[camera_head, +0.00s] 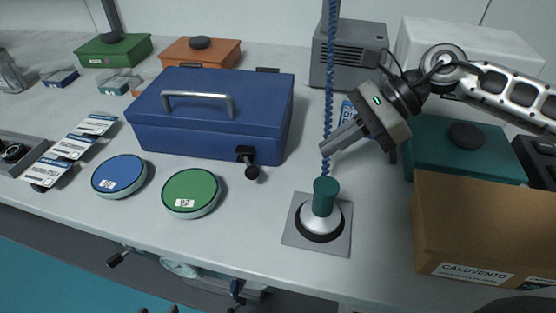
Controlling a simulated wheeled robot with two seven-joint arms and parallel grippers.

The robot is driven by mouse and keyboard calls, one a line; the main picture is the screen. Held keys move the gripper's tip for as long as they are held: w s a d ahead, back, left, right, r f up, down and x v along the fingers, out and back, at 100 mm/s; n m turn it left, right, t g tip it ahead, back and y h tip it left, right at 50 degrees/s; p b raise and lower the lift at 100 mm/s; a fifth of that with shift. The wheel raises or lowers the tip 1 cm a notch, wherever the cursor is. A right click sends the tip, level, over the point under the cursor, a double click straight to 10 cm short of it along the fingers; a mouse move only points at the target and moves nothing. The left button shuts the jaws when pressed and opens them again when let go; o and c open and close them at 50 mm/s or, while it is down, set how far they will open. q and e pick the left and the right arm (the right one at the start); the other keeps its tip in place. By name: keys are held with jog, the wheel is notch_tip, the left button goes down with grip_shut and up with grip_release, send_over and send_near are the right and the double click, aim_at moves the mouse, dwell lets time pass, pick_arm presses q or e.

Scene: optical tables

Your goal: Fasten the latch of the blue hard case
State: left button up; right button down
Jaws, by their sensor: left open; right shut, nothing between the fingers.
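The blue hard case (210,112) lies on the table with its lid down and a silver handle on top. Its black latch (245,154) is on the front face near the right corner, with a round black knob (252,172) sticking out below and forward. Whether the latch is engaged cannot be told. My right gripper (324,150) is shut and empty, in the air right of the case, its fingers pointing left toward it, apart from the latch. My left gripper (159,310) shows only as two separated dark fingertips at the bottom edge, open and well in front of the case.
A blue disc (119,176) and a green disc (191,192) lie in front of the case. A green-handled tool (325,197) stands on a grey plate right of the latch. A blue coiled cord (329,90) hangs nearby. A cardboard box (470,222) stands at right.

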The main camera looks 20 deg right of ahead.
aim_at(250, 167)
jog(key=p+x, duration=0.1)
jog(key=x, duration=0.6)
jog(key=shift+a, duration=0.25)
jog(key=shift+w+a+r+p, duration=0.15)
jog(key=shift+a+p, duration=0.2)
jog(key=shift+a, duration=0.25)
jog(key=shift+w+a+r+p, duration=0.15)
jog(key=shift+a+p, duration=0.15)
jog(key=shift+a, duration=0.25)
jog(key=shift+w+a, duration=0.1)
jog(key=shift+a, duration=0.55)
pick_arm(q)
jog(key=shift+w+a+r, duration=0.15)
jog(key=shift+a+r, duration=0.05)
jog(key=shift+r, duration=0.25)
